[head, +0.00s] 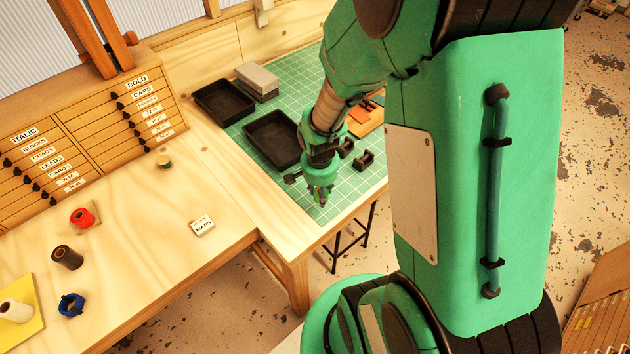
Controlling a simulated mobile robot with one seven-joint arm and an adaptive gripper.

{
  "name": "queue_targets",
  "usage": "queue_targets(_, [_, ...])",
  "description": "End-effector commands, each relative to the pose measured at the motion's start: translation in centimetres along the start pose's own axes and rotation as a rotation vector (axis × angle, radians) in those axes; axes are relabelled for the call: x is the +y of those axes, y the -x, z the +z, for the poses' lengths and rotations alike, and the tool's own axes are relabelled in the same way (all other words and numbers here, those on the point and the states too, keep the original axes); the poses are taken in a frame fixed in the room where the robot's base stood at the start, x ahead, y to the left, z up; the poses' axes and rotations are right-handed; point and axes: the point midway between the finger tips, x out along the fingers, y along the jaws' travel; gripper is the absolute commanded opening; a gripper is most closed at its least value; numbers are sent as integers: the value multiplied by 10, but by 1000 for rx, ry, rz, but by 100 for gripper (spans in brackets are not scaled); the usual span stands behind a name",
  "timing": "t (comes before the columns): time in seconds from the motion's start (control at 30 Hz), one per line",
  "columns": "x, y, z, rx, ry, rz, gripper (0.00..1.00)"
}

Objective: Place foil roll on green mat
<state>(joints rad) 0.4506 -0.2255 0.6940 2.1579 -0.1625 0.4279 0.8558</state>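The green mat (346,199) is a gridded sheet covering much of the right table, partly hidden by my arm. My gripper (321,201) points down over its front part. It is small here, so I cannot tell whether its fingers are open or shut, and I see nothing clearly held. Several rolls stand on the left bench: a red roll (81,217) on a small reddish square, a dark brown roll (67,257), a white roll (15,311) on a yellow mat (33,331), and a small gold and dark roll (164,161). A blue ring-shaped item (71,305) is near them.
Two black trays (273,141) (224,101) and a grey block (257,80) lie on or beside the green mat. Small dark pieces (364,160) lie right of my gripper. A MAPS label (202,226) lies on the bench. Labelled drawers (90,140) back it.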

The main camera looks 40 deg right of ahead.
Motion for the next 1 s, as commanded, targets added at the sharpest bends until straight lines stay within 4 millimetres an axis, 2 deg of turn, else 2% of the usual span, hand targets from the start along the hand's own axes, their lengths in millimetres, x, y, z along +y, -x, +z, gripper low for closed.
queue_targets(0.3, [-34,-11,-40,-1,0,1,8])
queue_targets(0.5, [-48,-14,-56,0,0,0,8])
queue_targets(1.0, [-49,-18,-58,-1,0,1,8])
